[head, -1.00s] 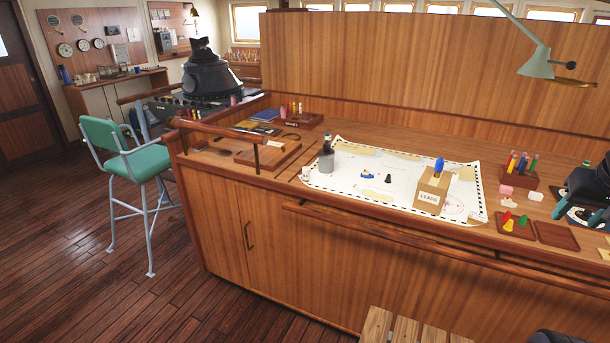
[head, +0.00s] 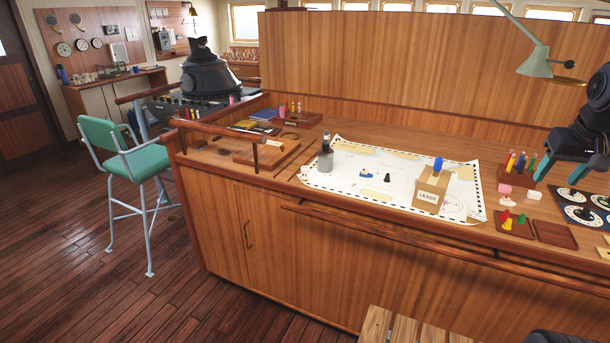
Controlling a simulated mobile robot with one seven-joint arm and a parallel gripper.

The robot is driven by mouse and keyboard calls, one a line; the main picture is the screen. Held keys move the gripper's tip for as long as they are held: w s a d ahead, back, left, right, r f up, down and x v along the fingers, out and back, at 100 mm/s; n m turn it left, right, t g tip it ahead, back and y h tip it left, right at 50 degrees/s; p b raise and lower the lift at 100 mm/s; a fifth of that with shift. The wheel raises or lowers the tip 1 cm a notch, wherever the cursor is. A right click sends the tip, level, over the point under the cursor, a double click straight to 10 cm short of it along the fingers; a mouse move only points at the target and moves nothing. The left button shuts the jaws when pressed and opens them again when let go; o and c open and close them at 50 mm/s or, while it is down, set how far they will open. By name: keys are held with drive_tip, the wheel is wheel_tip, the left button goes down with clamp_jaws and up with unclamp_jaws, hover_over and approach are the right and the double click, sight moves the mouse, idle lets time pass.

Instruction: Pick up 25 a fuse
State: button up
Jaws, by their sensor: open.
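I cannot tell which item is the 25 A fuse; no rating is legible at this size. Small coloured cylinders that may be fuses stand upright in a wooden rack (head: 518,178) on the right of the counter. Another wooden rack (head: 300,119) at the back left holds similar small upright pieces. My gripper (head: 559,181) is at the right edge of the head view, with its teal fingers apart and nothing visible between them. It is above the counter, just right of the right rack and over a dark panel with round dials (head: 584,214).
A chart (head: 340,170) lies on the counter, bearing a cardboard box marked LEADS (head: 431,190) and a grey cylinder (head: 325,160). A green lamp (head: 535,62) hangs above. A wooden rail (head: 400,238) runs along the front.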

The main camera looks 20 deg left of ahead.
drive_tip(key=w+a+r+n+g, duration=0.1)
drive_tip(key=w+a+r+n, duration=0.15)
drive_tip(key=w+a, duration=0.75)
drive_tip(key=w+a+r+n+g, duration=0.15)
drive_tip(key=w+a+n, duration=0.25)
drive_tip(key=w+a, duration=0.6)
drive_tip(key=n+g, duration=0.2)
drive_tip(key=n, duration=0.7)
hover_over(305, 167)
drive_tip(key=shift+t, duration=0.25)
drive_tip(key=f, duration=2.2)
drive_tip(key=shift+w+d, duration=0.15)
drive_tip(key=shift+d, duration=0.1)
drive_tip(key=shift+a+f, duration=0.15)
drive_tip(key=shift+f, duration=0.3)
drive_tip(key=f, duration=1)
drive_tip(key=shift+s, duration=0.25)
